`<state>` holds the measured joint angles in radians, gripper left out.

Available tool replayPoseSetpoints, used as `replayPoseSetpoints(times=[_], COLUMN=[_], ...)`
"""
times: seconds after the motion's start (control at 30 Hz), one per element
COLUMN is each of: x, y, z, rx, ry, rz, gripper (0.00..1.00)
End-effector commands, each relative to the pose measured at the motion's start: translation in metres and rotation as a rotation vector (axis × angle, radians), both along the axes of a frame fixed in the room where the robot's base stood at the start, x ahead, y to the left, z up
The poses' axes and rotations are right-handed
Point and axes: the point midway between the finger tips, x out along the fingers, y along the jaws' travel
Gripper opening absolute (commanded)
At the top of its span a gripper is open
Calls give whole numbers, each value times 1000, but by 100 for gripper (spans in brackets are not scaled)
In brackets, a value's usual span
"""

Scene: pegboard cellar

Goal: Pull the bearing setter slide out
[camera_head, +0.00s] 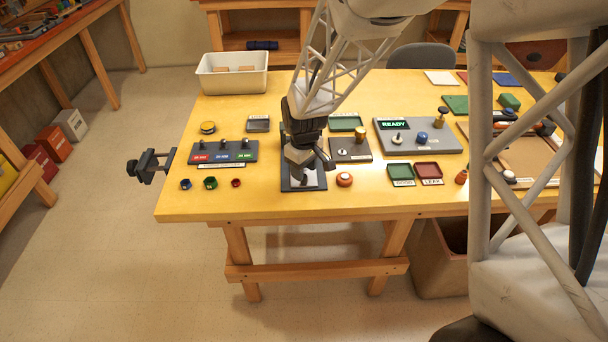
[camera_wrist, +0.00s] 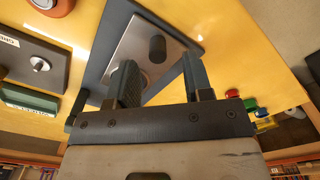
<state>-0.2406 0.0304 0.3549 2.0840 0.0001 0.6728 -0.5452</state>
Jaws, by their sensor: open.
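A flat fixture with a dark base (camera_wrist: 90,75) and a bright metal plate (camera_wrist: 133,40) lies under my gripper; I take it to be the bearing setter. A dark oval piece (camera_wrist: 157,48) stands out on the plate, which may be the slide's grip. In the head view the dark base (camera_head: 288,184) lies near the table's front edge, and my gripper hides much of it. My gripper (camera_head: 303,170) points down over it. In the wrist view my gripper (camera_wrist: 160,72) is open, its fingers apart, with the oval piece beyond the fingertips and nothing held.
An orange-red round piece (camera_head: 344,179) sits close on the right. Behind it is a dark block with a small knob (camera_head: 350,150). Left are a labelled rack (camera_head: 223,152) and small coloured rings (camera_head: 210,183). Green (camera_head: 400,174) and red trays (camera_head: 428,172) lie further right.

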Motion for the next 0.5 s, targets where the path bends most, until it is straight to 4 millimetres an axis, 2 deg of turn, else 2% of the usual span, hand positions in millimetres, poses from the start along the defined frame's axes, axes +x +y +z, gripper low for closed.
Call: replayPoseSetpoints(times=[0.2,0.5], x=[0,-1], y=[0,0], z=[27,40], rx=[0,0], ry=[-1,1], rz=[0,0], gripper=[46,46])
